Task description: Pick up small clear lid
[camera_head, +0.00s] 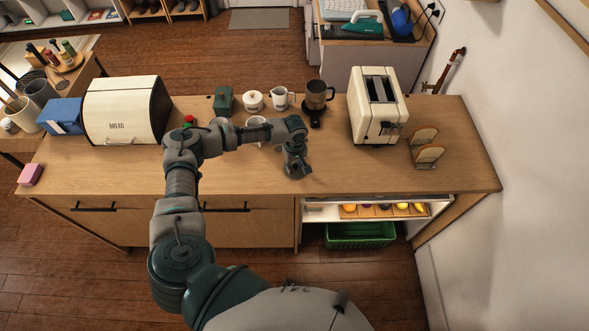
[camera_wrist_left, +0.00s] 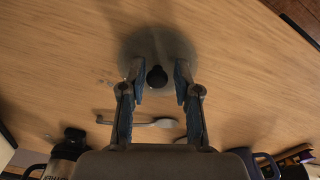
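The small clear lid (camera_wrist_left: 152,42) shows in the left wrist view as a round see-through disc lying on the wooden counter, with a black knob (camera_wrist_left: 156,77) at its middle. My left gripper (camera_wrist_left: 159,72) is open, with one finger on each side of the knob and a visible gap on both sides. In the head view my left gripper (camera_head: 298,170) points down at the counter near its front edge. I cannot make out the lid there; the gripper and arm seem to cover it. My right gripper is in neither view.
A spoon (camera_wrist_left: 156,123) lies beside the lid. The counter's right front is clear.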

